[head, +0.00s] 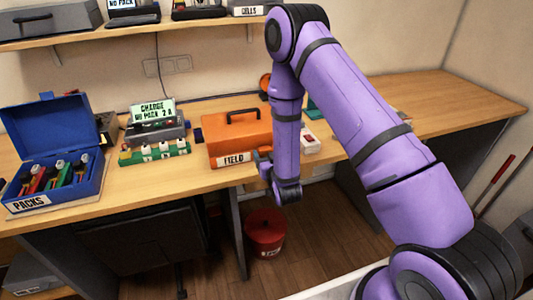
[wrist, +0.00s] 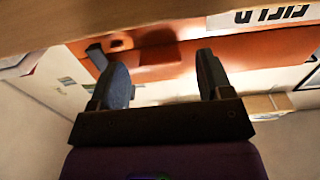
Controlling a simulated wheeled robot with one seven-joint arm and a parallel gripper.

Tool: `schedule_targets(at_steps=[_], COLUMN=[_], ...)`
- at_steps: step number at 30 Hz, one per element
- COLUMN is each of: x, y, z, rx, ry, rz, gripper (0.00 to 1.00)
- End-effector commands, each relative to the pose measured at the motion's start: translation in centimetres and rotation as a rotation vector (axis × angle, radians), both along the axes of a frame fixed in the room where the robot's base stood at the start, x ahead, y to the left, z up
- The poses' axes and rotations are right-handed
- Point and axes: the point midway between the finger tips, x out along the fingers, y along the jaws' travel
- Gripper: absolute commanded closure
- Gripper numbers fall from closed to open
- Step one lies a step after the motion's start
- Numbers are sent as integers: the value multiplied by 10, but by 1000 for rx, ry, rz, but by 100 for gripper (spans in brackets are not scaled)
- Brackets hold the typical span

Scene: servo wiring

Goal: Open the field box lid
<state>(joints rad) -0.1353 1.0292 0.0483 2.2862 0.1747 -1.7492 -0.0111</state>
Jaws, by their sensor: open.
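The orange field box (head: 238,131) stands on the bench with its lid down and a dark handle on top. A white FIELD label (head: 234,159) is on its front. My gripper (head: 262,158) is at the box's front right corner, partly hidden by my wrist. In the wrist view my gripper (wrist: 161,62) is open, its two dark fingers apart in front of the orange box front (wrist: 240,48). A small orange protruding part shows between the fingers; I cannot tell whether they touch it. The label appears upside down there.
A blue open PACKS box (head: 55,140) is at the left. A charger (head: 155,125) and a green strip with white pieces (head: 155,152) stand left of the field box. A small white-and-red item (head: 310,144) is at its right. A red bucket (head: 266,232) is on the floor.

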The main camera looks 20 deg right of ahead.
Motion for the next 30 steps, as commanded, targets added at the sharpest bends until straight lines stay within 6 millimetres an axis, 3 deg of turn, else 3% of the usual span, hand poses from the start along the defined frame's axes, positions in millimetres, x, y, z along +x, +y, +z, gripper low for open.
schedule_targets(at_steps=[13, 22, 30], x=[10, 10, 10], y=[0, 0, 0], z=[0, 0, 6], rx=[0, 0, 1], ry=[0, 0, 19], rz=[0, 0, 0], gripper=[28, 96, 96])
